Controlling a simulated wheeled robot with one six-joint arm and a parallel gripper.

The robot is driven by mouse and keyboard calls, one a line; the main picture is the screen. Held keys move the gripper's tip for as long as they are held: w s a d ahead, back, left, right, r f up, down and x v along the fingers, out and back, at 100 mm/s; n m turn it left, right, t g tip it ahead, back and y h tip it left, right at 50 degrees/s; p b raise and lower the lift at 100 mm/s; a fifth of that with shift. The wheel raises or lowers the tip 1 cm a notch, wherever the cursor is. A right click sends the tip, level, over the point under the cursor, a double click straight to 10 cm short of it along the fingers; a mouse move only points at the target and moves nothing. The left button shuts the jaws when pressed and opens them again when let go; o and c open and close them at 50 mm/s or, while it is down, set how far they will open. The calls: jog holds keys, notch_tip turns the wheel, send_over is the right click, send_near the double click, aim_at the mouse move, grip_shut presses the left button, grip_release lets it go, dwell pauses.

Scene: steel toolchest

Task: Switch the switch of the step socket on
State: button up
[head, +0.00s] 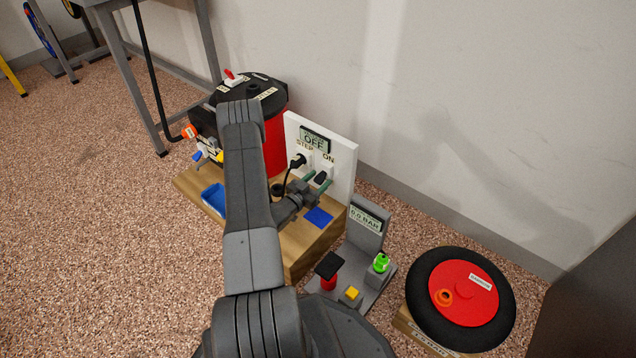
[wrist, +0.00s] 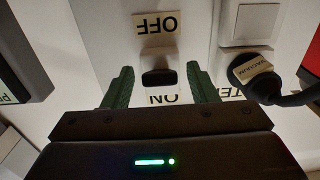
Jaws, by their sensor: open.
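The white step socket panel (head: 345,165) stands upright on a wooden board against the wall. Its display (head: 314,139) reads OFF. The black switch rocker (wrist: 159,78) sits between an OFF label (wrist: 157,24) and an ON label (wrist: 163,98), both upside down in the wrist view. I cannot tell which way the rocker is tipped. My gripper (head: 317,181) is open at the panel, with one green finger on each side of the switch in the wrist view (wrist: 153,86). Nothing is between the fingers except the switch area behind; contact is not visible.
A black plug (wrist: 252,75) marked VACUUM sits in the socket beside the switch, its cable close to my gripper. A red and black vacuum (head: 275,135) stands left of the panel. A gauge stand (head: 366,228) and a red-centred black wheel (head: 460,295) are at right.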

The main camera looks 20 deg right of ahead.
jog(key=shift+d, duration=0.1)
jog(key=c, duration=1)
